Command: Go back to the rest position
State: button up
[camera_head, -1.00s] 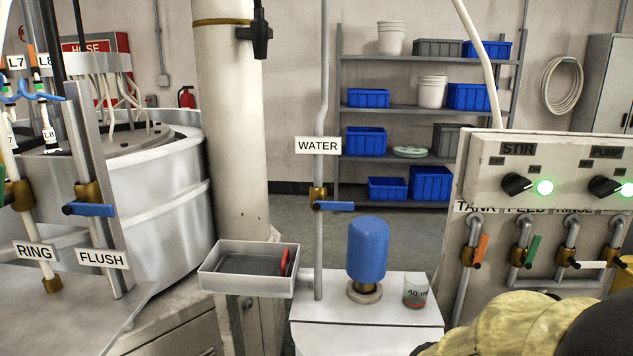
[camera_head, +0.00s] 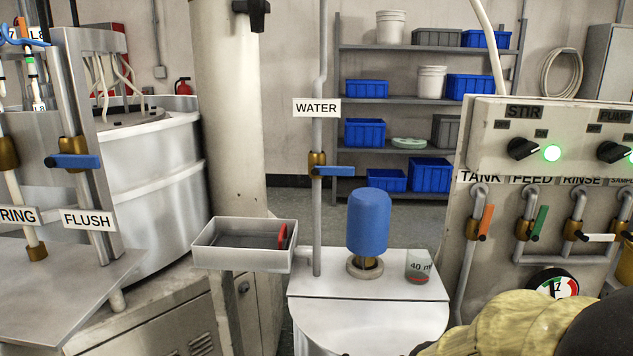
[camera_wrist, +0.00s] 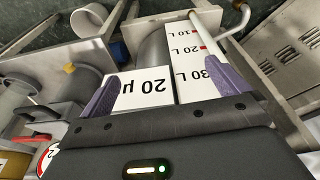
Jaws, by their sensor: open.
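My gripper (camera_wrist: 152,48) shows in the wrist view, its two purple fingers spread apart with no held object visible between them. Beyond the fingers are a white plate marked "20 µ" (camera_wrist: 148,88) and a white scale strip marked 10 L, 20 L and 30 L (camera_wrist: 188,60). I cannot tell how far the fingertips are from them. The gripper's fingers do not show in the head view.
A grey tray (camera_head: 214,258) stands left of the WATER pipe. A blue cylinder (camera_head: 368,222) and a small cup (camera_head: 420,266) stand on a white top. The STIR panel (camera_head: 486,140) is right; RING and FLUSH valves (camera_head: 75,162) are left. Grey floor shows behind.

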jog(key=w+p+v, duration=0.2)
jog(key=p+v, duration=0.9)
jog(key=w+r+p+v, duration=0.1)
jog(key=w+p+v, duration=0.2)
jog(key=p+v, duration=0.7)
jog(key=shift+s+r+p, duration=0.2)
jog(key=shift+r+p, duration=0.15)
jog(key=shift+r, duration=0.1)
jog(key=shift+a, duration=0.1)
